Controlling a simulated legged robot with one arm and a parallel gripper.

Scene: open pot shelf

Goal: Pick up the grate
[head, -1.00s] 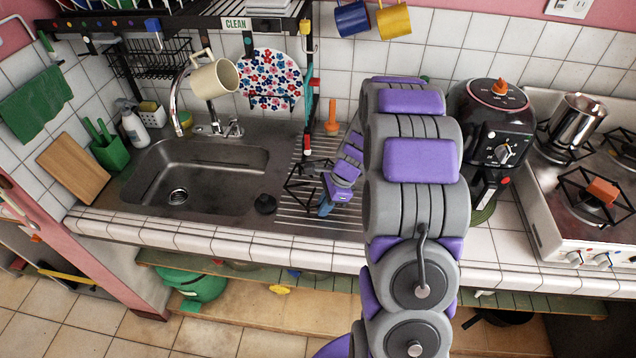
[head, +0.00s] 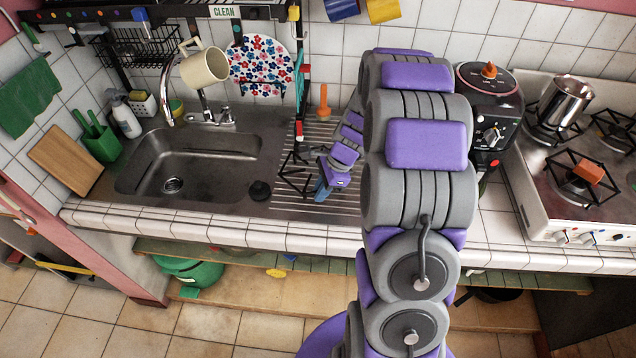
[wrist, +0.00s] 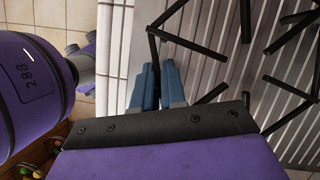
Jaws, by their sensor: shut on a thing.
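The grate (head: 291,183) is a black, thin-barred frame on the ribbed metal drainboard, right of the sink basin. My gripper (head: 320,192) is at its right side, low over the drainboard. In the wrist view, my gripper's blue fingers (wrist: 158,72) are close together around a black end of the grate (wrist: 190,45). My gripper is shut on the grate. Other bars spread to the upper right in that view. I cannot tell whether the grate is clear of the drainboard. My arm hides part of the counter behind it.
An orange-handled tool (head: 323,103) stands behind the drainboard. A black air fryer (head: 490,95) and the stove (head: 560,190) are to the right. A dish rack (head: 200,11) hangs above.

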